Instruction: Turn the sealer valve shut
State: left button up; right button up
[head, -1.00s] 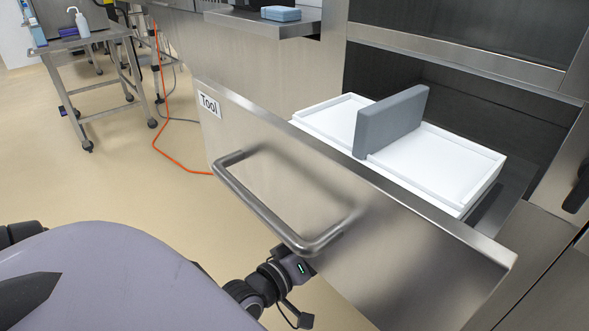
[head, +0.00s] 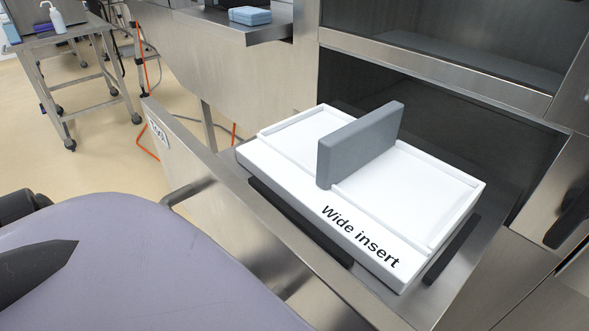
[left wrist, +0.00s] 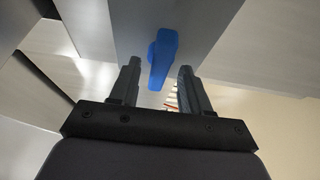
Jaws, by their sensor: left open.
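In the left wrist view, a blue valve handle (left wrist: 161,58) sits on a grey metal panel, with its narrow end pointing down toward my left gripper. My left gripper (left wrist: 159,70) is open, with one finger on each side of the handle's lower part. I see gaps between the fingers and the handle, and nothing is gripped. How far the handle lies beyond the fingertips is hard to tell. The valve does not show in the head view. My right gripper is in neither current view.
An open drawer labelled Tool (head: 158,133) juts out in front of me. It holds a white tray marked Wide insert (head: 300,185) with an upright grey plate (head: 360,145). A metal trolley (head: 65,42) stands at the far left. Open floor lies at the left.

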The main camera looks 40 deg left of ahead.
pick_arm(q)
jog(key=shift+w+a, duration=0.2)
jog(key=shift+w, duration=0.35)
jog(key=c, duration=0.8)
